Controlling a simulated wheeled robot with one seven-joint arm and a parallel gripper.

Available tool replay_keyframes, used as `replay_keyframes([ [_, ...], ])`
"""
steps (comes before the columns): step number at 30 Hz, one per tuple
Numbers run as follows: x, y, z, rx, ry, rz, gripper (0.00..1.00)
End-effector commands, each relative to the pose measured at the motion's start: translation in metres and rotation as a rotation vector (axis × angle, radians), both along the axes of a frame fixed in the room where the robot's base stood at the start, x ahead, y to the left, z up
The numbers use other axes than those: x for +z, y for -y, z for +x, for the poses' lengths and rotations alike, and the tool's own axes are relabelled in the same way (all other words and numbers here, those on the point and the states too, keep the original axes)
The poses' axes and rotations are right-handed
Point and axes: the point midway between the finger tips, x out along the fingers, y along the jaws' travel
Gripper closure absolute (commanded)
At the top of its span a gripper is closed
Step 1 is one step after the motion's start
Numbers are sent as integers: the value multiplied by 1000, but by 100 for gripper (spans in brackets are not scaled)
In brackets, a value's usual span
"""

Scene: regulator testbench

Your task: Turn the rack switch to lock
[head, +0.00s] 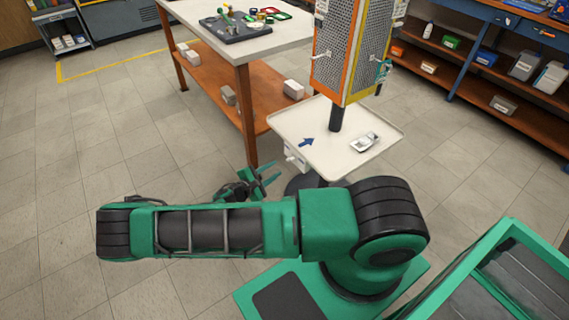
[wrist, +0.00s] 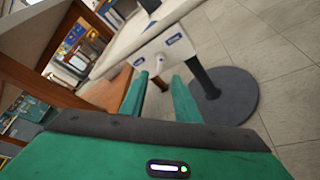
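The rack switch is a white box on the edge of the pale rack tray (head: 340,155); its lever (wrist: 159,64) shows in the wrist view between two blue-and-white labels. The right label (wrist: 174,40) and left label (wrist: 139,62) are too small to read. In the head view the switch box (head: 295,158) is small and its setting cannot be told. My gripper (wrist: 160,86) is open and empty, its two green fingers pointing toward the switch, with the lever in the gap ahead of them. It appears apart from the lever. In the head view my gripper (head: 275,173) is left of the box.
A round dark base (wrist: 225,100) carries the rack's post. A wooden workbench (head: 245,60) with a lower shelf stands close on the left. A perforated panel rack (head: 345,50) rises above the tray. A shelf unit (head: 500,105) stands at right. The tiled floor at left is clear.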

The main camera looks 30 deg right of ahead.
Motion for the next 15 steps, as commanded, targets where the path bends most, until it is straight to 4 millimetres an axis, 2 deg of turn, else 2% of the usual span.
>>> replay_keyframes([
  [6,-11,38,11,-3,0,-1,71],
  [15,-22,73,24,-2,-1,1,71],
])
